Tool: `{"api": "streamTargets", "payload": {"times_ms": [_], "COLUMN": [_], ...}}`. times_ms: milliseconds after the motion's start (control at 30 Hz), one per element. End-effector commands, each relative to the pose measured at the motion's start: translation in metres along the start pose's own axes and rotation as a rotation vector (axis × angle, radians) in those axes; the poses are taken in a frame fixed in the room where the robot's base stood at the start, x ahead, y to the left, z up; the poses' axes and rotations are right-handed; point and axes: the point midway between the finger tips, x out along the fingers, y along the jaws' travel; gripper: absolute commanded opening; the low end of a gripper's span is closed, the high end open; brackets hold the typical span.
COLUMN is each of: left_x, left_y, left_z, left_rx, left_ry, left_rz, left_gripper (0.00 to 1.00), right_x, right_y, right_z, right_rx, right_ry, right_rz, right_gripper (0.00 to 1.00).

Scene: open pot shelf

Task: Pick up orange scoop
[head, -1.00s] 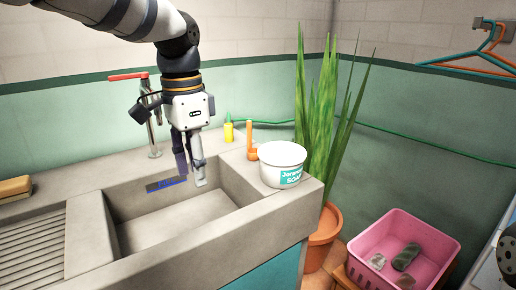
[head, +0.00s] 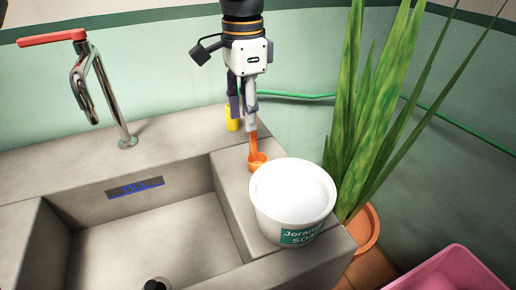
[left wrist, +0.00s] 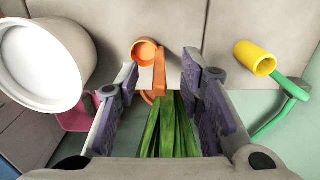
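The orange scoop (head: 258,160) stands on the counter ledge just left of the white soap tub (head: 292,200), its handle pointing up. My left gripper (head: 243,122) points down over the scoop, with its fingers at the upper part of the handle. In the left wrist view the scoop's round cup (left wrist: 146,53) lies beyond the fingertips, and its handle reaches between the two purple-padded fingers of the left gripper (left wrist: 160,76). The fingers are apart, with gaps beside the handle. My right gripper is in neither view.
A yellow cylinder (head: 232,122) with a green handle stands close behind the left gripper. The tub is beside the scoop on the right. A sink basin (head: 150,235) and chrome tap (head: 100,90) are to the left. A tall plant (head: 375,110) stands right.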

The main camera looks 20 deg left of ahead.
Motion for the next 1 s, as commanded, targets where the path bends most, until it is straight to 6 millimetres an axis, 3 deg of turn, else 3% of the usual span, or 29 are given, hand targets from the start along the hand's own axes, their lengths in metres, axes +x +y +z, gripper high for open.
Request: {"api": "streamTargets", "payload": {"times_ms": [333, 600, 767, 1000], "left_x": [0.056, 0.061, 0.061, 0.061], "left_y": [0.003, 0.002, 0.002, 0.002], "left_z": [-0.011, -0.011, -0.011, -0.011], "left_rx": [0.000, 0.000, 0.000, 0.000], "left_ry": [-0.003, 0.002, 0.002, 0.002], "left_rz": [0.002, -0.002, -0.002, -0.002], "left_gripper": [0.35, 0.35, 0.01, 0.00], "right_x": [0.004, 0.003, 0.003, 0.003], "right_y": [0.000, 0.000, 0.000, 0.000], "right_z": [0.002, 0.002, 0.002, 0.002], "right_rx": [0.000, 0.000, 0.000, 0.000], "right_ry": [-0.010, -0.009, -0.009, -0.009], "right_rz": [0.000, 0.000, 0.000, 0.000], "right_gripper": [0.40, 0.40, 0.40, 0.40]}}
